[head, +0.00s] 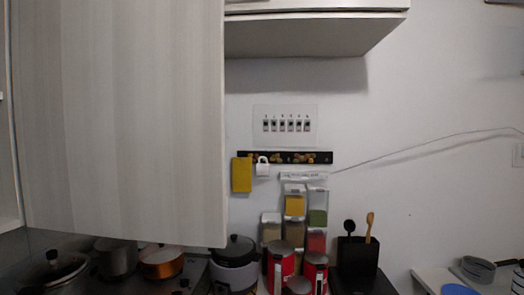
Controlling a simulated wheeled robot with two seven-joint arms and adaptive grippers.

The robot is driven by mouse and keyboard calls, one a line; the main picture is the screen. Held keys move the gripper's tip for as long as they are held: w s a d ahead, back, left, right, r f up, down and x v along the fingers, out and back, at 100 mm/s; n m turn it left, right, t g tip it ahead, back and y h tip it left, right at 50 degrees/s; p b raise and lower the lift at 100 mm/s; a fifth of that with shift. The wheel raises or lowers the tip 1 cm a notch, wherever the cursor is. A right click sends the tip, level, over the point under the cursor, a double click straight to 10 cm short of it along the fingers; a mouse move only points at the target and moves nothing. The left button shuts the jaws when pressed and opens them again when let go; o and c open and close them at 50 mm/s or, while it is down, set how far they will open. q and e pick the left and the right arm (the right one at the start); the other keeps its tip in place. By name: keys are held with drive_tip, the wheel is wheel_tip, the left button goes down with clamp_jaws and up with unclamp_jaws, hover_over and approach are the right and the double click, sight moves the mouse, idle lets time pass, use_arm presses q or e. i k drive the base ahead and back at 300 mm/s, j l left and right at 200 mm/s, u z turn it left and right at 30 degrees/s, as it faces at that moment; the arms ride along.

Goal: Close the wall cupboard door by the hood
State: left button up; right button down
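A pale wood-grained cupboard door (120,120) stands open and fills the upper left of the head view. Its right edge hangs in front of the wall, and its bottom edge is above the stove. Part of the cupboard's pale frame (8,190) shows at the far left edge. The door hides most of what is behind it. I cannot make out the hood for certain. Neither of my grippers is in view.
Another wall cupboard (310,35) is at the top centre. Pots, including an orange pan (162,262), stand on the stove below the door. Spice dispensers (294,205), red tins (281,262) and a black utensil holder (357,256) stand right of it.

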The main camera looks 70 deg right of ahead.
sight(120, 106)
drive_tip(key=k+z, duration=0.1)
drive_tip(key=z, duration=0.7)
